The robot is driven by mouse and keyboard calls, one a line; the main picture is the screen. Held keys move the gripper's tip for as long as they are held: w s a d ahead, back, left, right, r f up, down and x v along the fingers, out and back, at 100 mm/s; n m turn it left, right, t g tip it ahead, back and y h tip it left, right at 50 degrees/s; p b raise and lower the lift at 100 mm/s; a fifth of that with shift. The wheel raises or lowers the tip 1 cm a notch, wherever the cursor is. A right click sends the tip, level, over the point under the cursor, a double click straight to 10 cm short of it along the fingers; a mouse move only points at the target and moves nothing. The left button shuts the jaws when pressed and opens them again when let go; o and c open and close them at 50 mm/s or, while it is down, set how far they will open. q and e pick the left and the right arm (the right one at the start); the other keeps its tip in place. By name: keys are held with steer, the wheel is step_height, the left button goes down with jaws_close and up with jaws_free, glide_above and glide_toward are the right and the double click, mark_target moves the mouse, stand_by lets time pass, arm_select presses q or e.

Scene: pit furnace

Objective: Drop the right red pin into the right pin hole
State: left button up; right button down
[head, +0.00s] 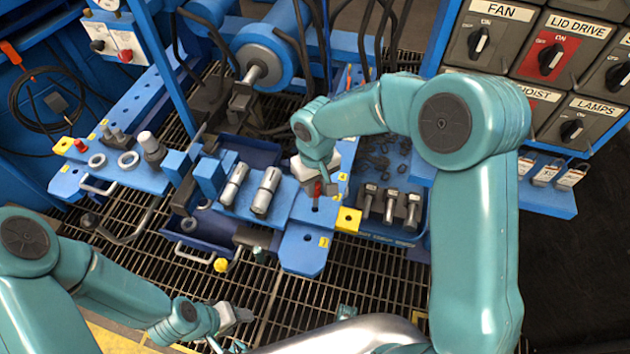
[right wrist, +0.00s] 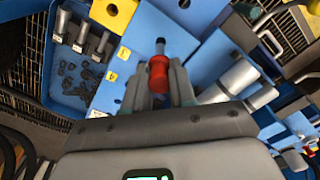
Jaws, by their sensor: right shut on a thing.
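My right gripper (head: 317,186) is shut on a red pin (head: 317,190) over the blue plate (head: 302,252) right of centre. In the right wrist view the red pin (right wrist: 158,74) sits between the fingers (right wrist: 160,88), its dark tip pointing away from the palm. A dark round hole (right wrist: 184,4) shows in the blue surface beyond the tip. I cannot tell whether the pin is lined up with a hole. Another red pin (head: 80,145) stands on the left blue plate. My left gripper (head: 236,316) is low over the floor grating, its jaw gap unclear.
A yellow block (head: 347,220) stands at the plate's right edge, close to the right gripper. Beside it is a blue tray (head: 385,238) with several metal bolts and dark bits. Two metal cylinders (head: 265,190) lie left of the gripper. A switch panel (head: 545,60) stands at the right.

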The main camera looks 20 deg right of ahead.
mark_target(315, 205)
steer(key=shift+f+b, duration=1.4)
steer(key=shift+f, duration=0.75)
steer(key=shift+f+b, duration=1.2)
steer(key=shift+f, duration=0.25)
steer(key=c, duration=0.8)
jaws_free()
steer(key=shift+c, duration=0.2)
steer(key=shift+r, duration=0.1)
step_height(315, 205, up, 16)
steer(key=p, duration=0.3)
steer(key=shift+r+p, duration=0.15)
steer(key=shift+p, duration=0.2)
